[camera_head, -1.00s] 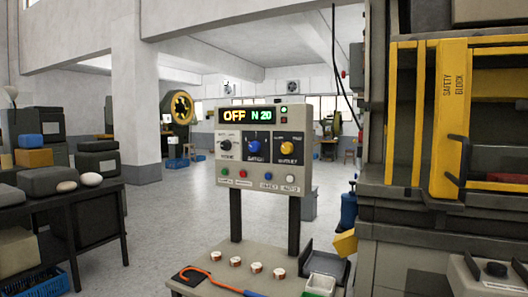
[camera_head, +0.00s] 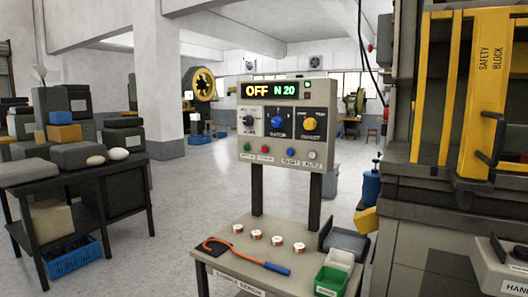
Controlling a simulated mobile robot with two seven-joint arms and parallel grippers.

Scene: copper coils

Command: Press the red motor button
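A grey control panel (camera_head: 283,125) stands on two dark posts behind a small bench (camera_head: 230,268). Its display (camera_head: 270,91) reads "OFF N 20". A small red button (camera_head: 265,149) sits in the bottom row, between a green button (camera_head: 247,147) at its left and a blue one (camera_head: 291,153) at its right. The label under the red button is too small to read surely. A white button (camera_head: 312,155) ends the row. Above are black, blue and yellow knobs. Neither of my grippers is in view, and nothing touches the panel.
The bench bears several copper coils (camera_head: 277,240), an orange and blue hooked tool (camera_head: 245,256), a green bin (camera_head: 331,281) and a grey tray (camera_head: 345,241). A dark table (camera_head: 75,170) stands left. A machine with a yellow safety block (camera_head: 487,90) stands right. Open floor lies left of the bench.

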